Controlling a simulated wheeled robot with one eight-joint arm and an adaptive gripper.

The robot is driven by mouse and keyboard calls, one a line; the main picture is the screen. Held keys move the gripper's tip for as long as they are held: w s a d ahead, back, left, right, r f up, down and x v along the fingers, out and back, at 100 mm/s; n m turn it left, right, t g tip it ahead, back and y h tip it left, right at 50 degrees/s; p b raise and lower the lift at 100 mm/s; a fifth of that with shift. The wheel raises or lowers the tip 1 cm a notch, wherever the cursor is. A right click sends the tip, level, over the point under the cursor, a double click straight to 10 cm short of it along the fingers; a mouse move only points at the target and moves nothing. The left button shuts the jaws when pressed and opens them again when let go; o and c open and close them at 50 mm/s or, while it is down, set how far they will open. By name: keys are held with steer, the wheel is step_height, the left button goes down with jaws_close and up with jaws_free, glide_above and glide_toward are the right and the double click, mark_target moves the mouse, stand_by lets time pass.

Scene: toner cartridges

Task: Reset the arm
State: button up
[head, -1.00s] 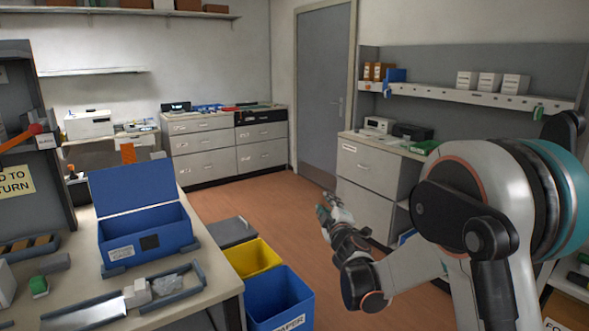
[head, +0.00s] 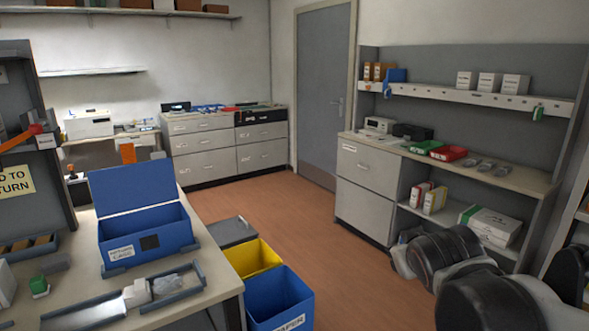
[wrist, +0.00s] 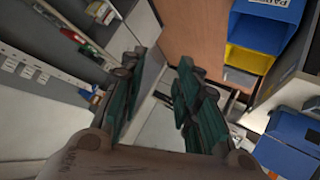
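My arm shows at the lower right of the head view, folded low in front of the right-hand shelving; its gripper is out of sight there. In the wrist view my gripper (wrist: 160,95) has its two dark green fingers apart, with nothing between them but floor and furniture beyond. An open blue box (head: 146,235) with its lid up stands on the left table in the head view. In the wrist view a blue box (wrist: 290,148) lies at the lower right.
A yellow bin (head: 252,257) and a blue bin (head: 278,300) stand beside the table (head: 215,270). The right shelving unit (head: 480,170) holds red and green packs and several boxes close to my arm. The brown floor (head: 285,205) in the middle is clear.

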steer(key=s+a+f+m+g+y, duration=0.1)
steer(key=s+f+g, duration=0.1)
steer(key=s, duration=0.6)
steer(key=s+a+f+m+g+y, duration=0.1)
steer(key=s+a+f, duration=0.1)
steer(key=s+f, duration=0.3)
steer(key=s, duration=0.4)
steer(key=shift+g, duration=0.4)
steer(key=shift+s, duration=0.1)
